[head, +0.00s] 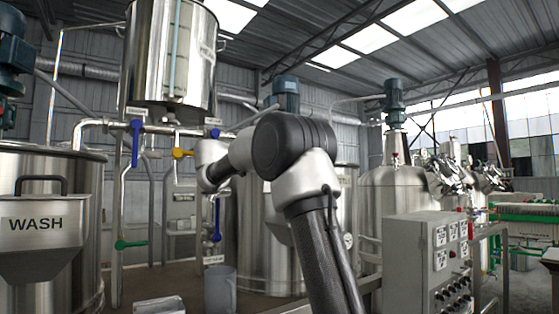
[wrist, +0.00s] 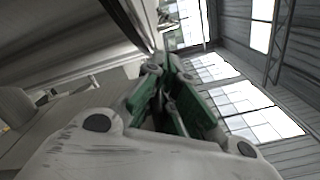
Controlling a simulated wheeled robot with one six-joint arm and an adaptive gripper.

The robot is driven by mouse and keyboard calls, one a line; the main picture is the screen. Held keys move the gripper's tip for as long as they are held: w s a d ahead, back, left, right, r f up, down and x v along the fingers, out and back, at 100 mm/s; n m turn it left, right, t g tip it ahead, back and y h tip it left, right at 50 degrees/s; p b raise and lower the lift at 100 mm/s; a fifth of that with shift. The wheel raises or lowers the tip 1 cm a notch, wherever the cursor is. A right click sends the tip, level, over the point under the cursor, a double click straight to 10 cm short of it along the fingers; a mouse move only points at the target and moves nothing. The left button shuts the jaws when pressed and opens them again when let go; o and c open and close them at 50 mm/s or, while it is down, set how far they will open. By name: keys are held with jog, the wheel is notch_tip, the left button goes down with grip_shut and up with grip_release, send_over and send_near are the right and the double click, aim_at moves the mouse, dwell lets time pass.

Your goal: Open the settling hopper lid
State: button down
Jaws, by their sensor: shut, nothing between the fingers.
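My gripper (wrist: 168,62) shows in the wrist view with its green-sided fingers together and nothing between them. In the head view my arm rises through the middle and bends left, and the fingers cannot be made out.
A steel hopper marked WASH (head: 45,250) with a dark handle stands at left. A raised tank (head: 150,50) hangs above pipes with blue, yellow and green valve handles. A grey control box (head: 428,262) stands at right front. A grey bucket (head: 220,290) stands on the floor.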

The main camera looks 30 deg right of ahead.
jog(key=shift+w+f, duration=0.4)
jog(key=shift+f, duration=0.1)
jog(key=c, duration=1.6)
grip_release()
jog(key=shift+w, duration=0.1)
jog(key=shift+o, duration=0.2)
jog(key=shift+r, duration=0.15)
jog(key=a, duration=0.7)
jog(key=shift+a, duration=0.25)
jog(key=shift+c, duration=0.3)
